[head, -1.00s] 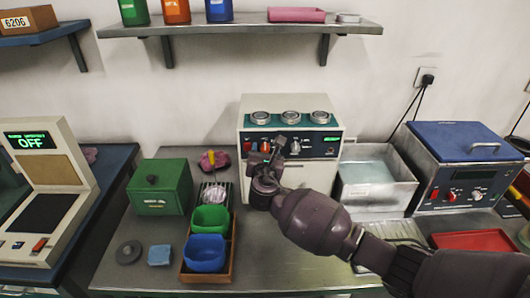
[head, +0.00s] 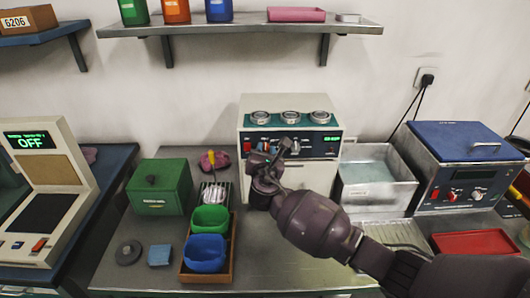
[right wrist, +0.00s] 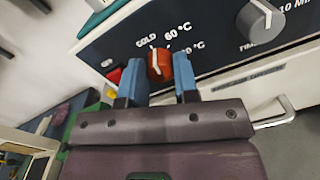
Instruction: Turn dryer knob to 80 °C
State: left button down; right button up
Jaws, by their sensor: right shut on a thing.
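The dryer (head: 315,172) is a cream box with a dark teal front panel, standing against the wall at the middle of the bench. In the right wrist view its orange-red knob (right wrist: 159,65) sits among the labels COLD, 60 °C and a partly covered 80 °C. The knob's pale mark points up, between COLD and 60 °C as far as I can tell. My right gripper (right wrist: 157,76) is shut on the knob, one blue finger on each side. My left gripper is not in view.
A grey timer knob (right wrist: 260,20) and a red switch (right wrist: 114,75) flank the orange knob. Bearing rings (head: 290,117) lie on the dryer. A green box (head: 160,187), a wooden tray (head: 207,277) with bins and a metal basin (head: 377,190) stand nearby.

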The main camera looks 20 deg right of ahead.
jog(key=m+b, duration=0.1)
jog(key=m, duration=0.7)
jog(key=shift+f+b, duration=0.15)
jog(key=shift+b, duration=0.2)
jog(key=m+b, duration=0.1)
jog(key=m, duration=0.4)
jog(key=shift+s+f+b, duration=0.1)
jog(key=shift+b, duration=0.2)
jog(key=m, duration=0.3)
jog(key=shift+d+y+b, duration=0.1)
jog(key=shift+y+b, duration=0.3)
jog(key=shift+m, duration=0.9)
jog(key=o, duration=0.7)
jog(key=shift+o, duration=1.1)
